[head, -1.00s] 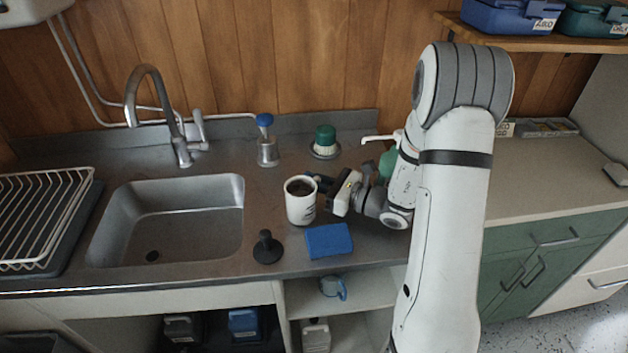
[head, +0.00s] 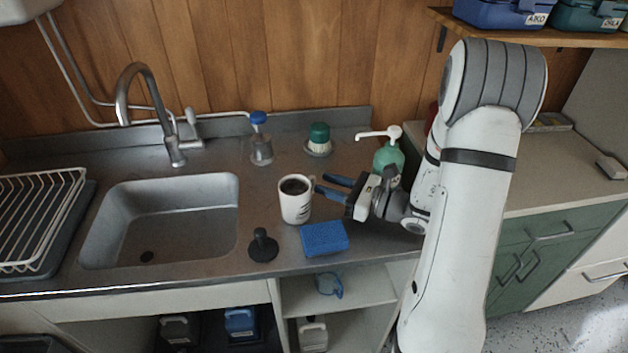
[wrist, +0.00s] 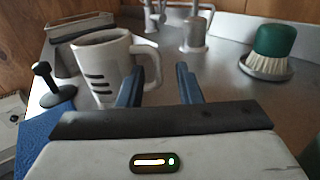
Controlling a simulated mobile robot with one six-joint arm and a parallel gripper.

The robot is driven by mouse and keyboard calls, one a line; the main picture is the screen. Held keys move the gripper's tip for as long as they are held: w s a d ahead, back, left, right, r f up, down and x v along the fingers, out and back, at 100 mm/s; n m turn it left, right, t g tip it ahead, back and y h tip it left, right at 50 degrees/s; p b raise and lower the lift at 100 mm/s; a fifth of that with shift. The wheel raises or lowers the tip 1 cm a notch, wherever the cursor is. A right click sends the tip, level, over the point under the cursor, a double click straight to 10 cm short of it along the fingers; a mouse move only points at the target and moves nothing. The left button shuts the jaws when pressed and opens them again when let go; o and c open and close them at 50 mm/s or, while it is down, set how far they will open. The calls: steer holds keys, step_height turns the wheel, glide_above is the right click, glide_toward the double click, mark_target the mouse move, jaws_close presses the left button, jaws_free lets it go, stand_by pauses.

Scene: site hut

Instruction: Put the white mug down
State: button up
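The white mug (head: 296,203) stands upright on the steel counter (head: 200,275), right of the sink, with dark contents. In the wrist view the mug (wrist: 100,70) shows dark stripes, and its handle points toward my gripper. My gripper (head: 326,188) is to the right of the mug, with its two blue fingers apart and nothing between them. In the wrist view my gripper (wrist: 160,82) is open; its left finger overlaps the handle's edge in the picture, and I cannot tell whether they touch.
A blue sponge (head: 324,238) and a black plunger-like stopper (head: 263,246) sit in front of the mug. Behind are a blue-topped bottle (head: 260,140), a green-topped brush (head: 319,140) and a green pump bottle (head: 388,158). The sink (head: 165,215) lies left.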

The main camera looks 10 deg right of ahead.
steer(key=v, duration=0.6)
steer(key=s+a+n+g, duration=0.2)
steer(key=s+a+r+n+g, duration=0.1)
steer(key=s+a+n+g, duration=0.1)
steer(key=a+n+g, duration=0.1)
steer(key=s+a+r+n+g, duration=0.1)
steer(key=s+a+n+g, duration=0.1)
steer(key=s+n, duration=0.1)
steer(key=shift+a+g+h, duration=0.25)
steer(key=shift+g+h, duration=0.15)
steer(key=s+n+g+h, duration=0.1)
steer(key=s, duration=0.1)
steer(key=s+a+n+g+h, duration=0.1)
steer(key=n, duration=0.1)
steer(key=s+n+g+h, duration=0.1)
steer(key=s+n, duration=0.1)
steer(key=shift+s+a+r, duration=0.1)
steer(key=shift+s+a, duration=0.2)
steer(key=shift+a, duration=0.05)
steer(key=s+d+r+n+t+h, duration=0.3)
steer(key=d+n+h, duration=0.3)
steer(key=n+h, duration=0.5)
steer(key=shift+s+d+r+n, duration=0.4)
steer(key=shift+s+r, duration=0.25)
steer(key=shift+s, duration=0.1)
